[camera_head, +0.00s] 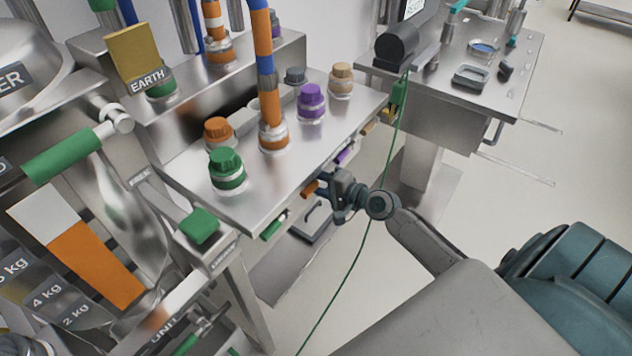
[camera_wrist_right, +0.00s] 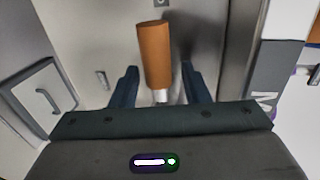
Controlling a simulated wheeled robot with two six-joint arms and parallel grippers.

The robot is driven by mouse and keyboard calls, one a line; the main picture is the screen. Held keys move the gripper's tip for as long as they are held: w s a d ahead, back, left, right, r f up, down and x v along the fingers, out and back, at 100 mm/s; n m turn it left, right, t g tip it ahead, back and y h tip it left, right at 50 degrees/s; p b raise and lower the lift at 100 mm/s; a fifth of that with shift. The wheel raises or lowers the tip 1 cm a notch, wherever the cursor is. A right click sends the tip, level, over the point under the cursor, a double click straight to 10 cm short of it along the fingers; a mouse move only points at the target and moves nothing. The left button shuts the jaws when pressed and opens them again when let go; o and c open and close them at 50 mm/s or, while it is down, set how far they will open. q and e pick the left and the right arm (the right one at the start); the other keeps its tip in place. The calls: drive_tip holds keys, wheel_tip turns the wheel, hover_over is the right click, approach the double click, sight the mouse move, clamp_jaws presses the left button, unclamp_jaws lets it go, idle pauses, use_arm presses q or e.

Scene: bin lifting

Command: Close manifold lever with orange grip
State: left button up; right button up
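The lever with the orange grip (camera_head: 311,188) sticks out from under the front edge of the steel manifold table (camera_head: 246,207). In the right wrist view the orange grip (camera_wrist_right: 154,52) points away from the gripper, with a short metal stem at its near end. My right gripper (camera_head: 337,194) is at the lever in the head view. In the wrist view its two fingers (camera_wrist_right: 160,84) stand apart on either side of the grip's near end, with a gap visible on the right. The left finger is close to the grip; contact there cannot be told. My left gripper is not in view.
Neighbouring levers have a green grip (camera_head: 273,226) and a purple grip (camera_head: 347,152). Capped ports, including a green cap (camera_head: 226,161), stand on the manifold. A thin green cable (camera_head: 366,236) hangs close to the right gripper. A second steel table (camera_head: 507,87) stands behind.

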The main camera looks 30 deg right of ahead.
drive_tip(key=shift+s+d, duration=0.15)
drive_tip(key=shift+s, duration=0.3)
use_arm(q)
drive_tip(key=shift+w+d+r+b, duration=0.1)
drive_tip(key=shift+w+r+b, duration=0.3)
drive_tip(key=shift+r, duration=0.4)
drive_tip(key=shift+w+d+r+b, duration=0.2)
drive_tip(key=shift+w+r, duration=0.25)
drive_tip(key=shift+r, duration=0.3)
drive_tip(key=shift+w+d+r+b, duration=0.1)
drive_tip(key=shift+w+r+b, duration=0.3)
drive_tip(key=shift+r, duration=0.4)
use_arm(e)
drive_tip(key=v, duration=0.9)
drive_tip(key=shift+s+r, duration=0.15)
drive_tip(key=shift+s, duration=0.25)
drive_tip(key=shift+d, duration=0.1)
